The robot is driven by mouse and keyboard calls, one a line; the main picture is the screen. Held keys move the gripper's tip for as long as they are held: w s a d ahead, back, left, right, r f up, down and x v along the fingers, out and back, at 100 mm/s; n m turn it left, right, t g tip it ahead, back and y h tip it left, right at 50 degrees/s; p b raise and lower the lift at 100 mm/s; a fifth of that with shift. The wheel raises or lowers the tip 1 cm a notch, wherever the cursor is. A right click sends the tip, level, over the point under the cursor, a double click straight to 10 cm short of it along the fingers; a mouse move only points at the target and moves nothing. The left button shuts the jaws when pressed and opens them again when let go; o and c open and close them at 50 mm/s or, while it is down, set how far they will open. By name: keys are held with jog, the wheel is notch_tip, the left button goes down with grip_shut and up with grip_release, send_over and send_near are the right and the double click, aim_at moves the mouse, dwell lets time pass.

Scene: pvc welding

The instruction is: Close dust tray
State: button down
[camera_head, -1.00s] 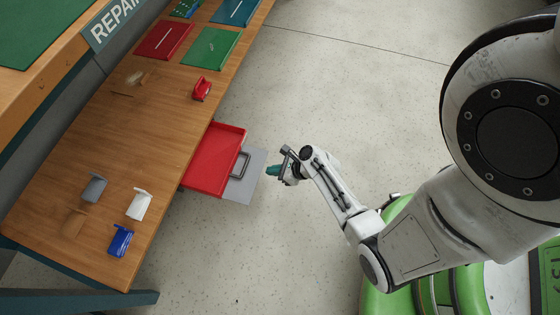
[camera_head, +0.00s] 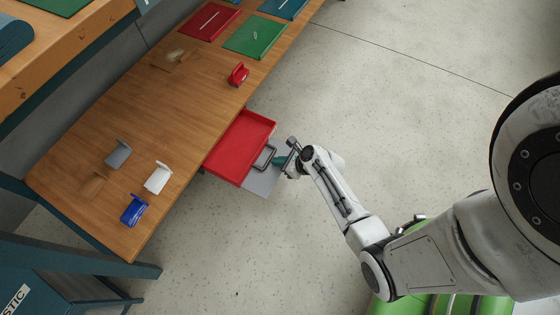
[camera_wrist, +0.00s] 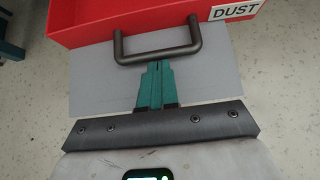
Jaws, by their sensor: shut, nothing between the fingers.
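The red dust tray (camera_head: 240,143) is a drawer pulled out from under the workbench's edge. Its grey front plate (camera_head: 264,181) and dark handle (camera_head: 265,157) face my arm. In the wrist view the tray (camera_wrist: 90,22) has a white DUST label and the handle (camera_wrist: 158,58) stands out over the grey plate (camera_wrist: 220,82). My gripper (camera_head: 278,161) has teal fingers, shut and empty. In the wrist view the gripper (camera_wrist: 157,66) has its fingertips just below the handle's bar; I cannot tell whether they touch it.
The wooden workbench (camera_head: 150,110) holds a red part (camera_head: 238,74), a grey part (camera_head: 118,153), a white part (camera_head: 158,177) and a blue part (camera_head: 134,209). Coloured trays lie at its far end.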

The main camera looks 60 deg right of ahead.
jog(key=p, duration=0.2)
send_near(233, 144)
jog(key=x, duration=0.3)
jog(key=shift+a+f, duration=0.1)
jog(key=shift+f, duration=0.45)
jog(key=shift+w+b, duration=0.3)
jog(key=shift+w, duration=0.3)
jog(key=shift+w+r, duration=0.1)
